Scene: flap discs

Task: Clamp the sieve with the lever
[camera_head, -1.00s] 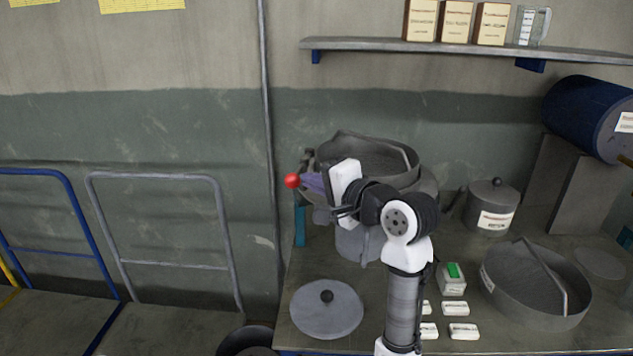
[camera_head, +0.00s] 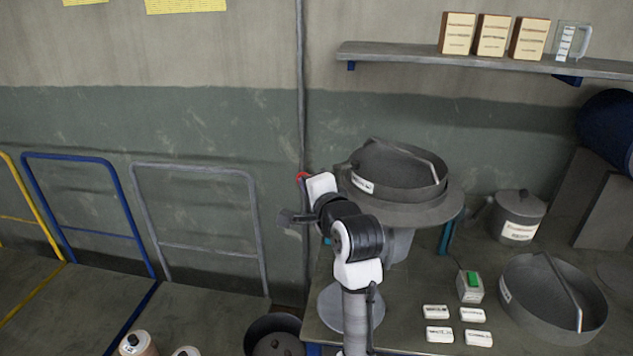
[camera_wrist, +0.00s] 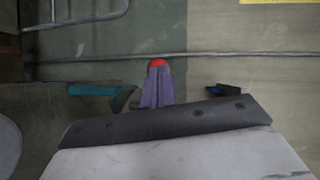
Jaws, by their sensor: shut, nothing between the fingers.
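The grey sieve (camera_head: 398,172) sits on the round top of a machine (camera_head: 440,208) on the bench, with a bar across its rim. The lever's red knob (camera_head: 303,176) shows to the left of the sieve, partly behind my gripper's white body. In the wrist view, the red knob (camera_wrist: 157,63) is right at the tips of my gripper's purple fingers (camera_wrist: 157,74). The fingers are together and hold nothing; I cannot tell whether they touch the knob. The lever's shaft is hidden. My gripper's fingers are mostly hidden in the head view.
A second sieve (camera_head: 552,298), a lidded pot (camera_head: 517,216), a green-buttoned box (camera_head: 470,286) and several white blocks lie on the bench to the right. A round lid (camera_head: 329,308) lies partly behind my arm. Rail frames (camera_head: 200,250) stand at left. A shelf (camera_head: 480,58) hangs above.

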